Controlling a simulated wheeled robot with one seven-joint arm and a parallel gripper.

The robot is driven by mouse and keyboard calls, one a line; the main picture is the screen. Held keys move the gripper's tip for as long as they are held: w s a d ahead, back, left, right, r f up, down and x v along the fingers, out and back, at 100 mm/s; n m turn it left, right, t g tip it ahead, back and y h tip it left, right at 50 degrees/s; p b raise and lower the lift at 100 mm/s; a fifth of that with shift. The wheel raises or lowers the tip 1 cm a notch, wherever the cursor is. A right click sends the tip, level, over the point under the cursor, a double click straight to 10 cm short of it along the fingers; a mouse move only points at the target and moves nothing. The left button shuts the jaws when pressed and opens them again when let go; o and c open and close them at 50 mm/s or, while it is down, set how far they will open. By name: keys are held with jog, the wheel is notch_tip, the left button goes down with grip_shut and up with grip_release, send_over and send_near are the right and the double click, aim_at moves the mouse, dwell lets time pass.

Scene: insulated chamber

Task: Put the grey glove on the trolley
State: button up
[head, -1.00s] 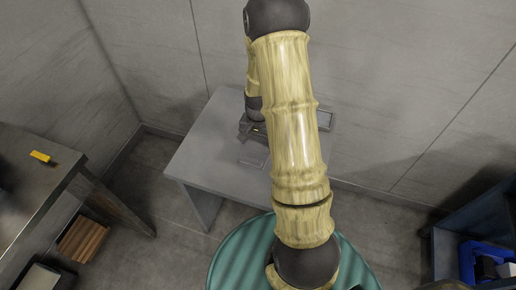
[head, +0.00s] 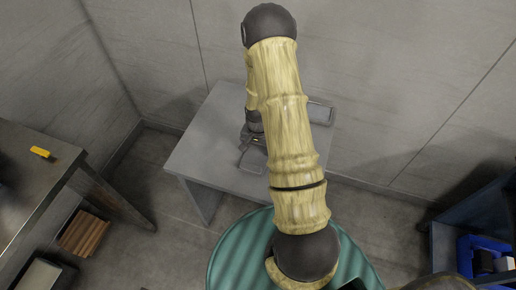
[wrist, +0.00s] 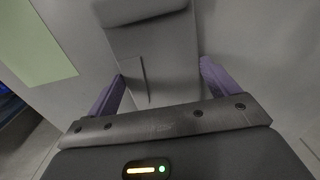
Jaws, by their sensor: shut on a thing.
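In the wrist view, my gripper (wrist: 160,90) has its two purple fingers on either side of a flat grey thing (wrist: 160,55), which I take to be the grey glove. A line on its left side may be the thumb. In the head view, my gripper (head: 255,136) is low over the grey table (head: 205,150) and partly hidden behind my arm. A flat grey shape (head: 253,158) shows just below it; I cannot tell whether it touches the table top. I cannot say for sure which piece is the trolley.
A grey block-like thing (head: 320,113) is at the table's back right. A dark bench (head: 40,165) with a yellow object (head: 41,152) stands at the left. A dark shelf unit (head: 480,215) holding a blue bin (head: 468,255) is at the right. Walls close off the back.

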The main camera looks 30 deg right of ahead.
aim_at(258, 152)
jog(key=shift+f, duration=0.1)
jog(key=o, duration=0.8)
jog(key=shift+c, duration=0.2)
notch_tip(258, 152, up, 12)
jog(key=shift+w, duration=0.15)
